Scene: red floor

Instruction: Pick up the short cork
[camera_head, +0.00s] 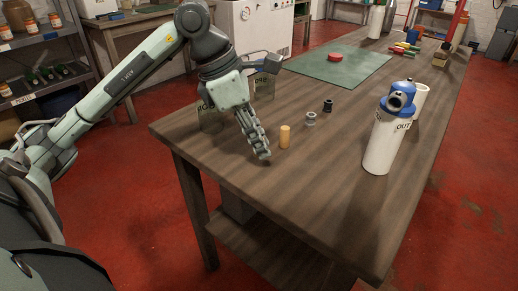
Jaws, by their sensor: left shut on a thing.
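My left gripper (262,153) points down at the near left part of the wooden table (330,190), its fingers together. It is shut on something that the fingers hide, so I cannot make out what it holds. A tan, cork-coloured cylinder (285,136) stands upright on the table just right of the fingers, with a small gap between them. It is taller than wide. A grey stopper (311,118) and a black stopper (328,105) stand in a row behind it. No other cork shows. My right gripper is not in view.
Clear labelled containers (209,118) stand behind my left gripper, partly hidden. A white bottle with a blue top (383,140) stands at the right, a white cup (420,100) behind it. A green mat (320,68) with a red object (335,57) lies farther back. The table's front is clear.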

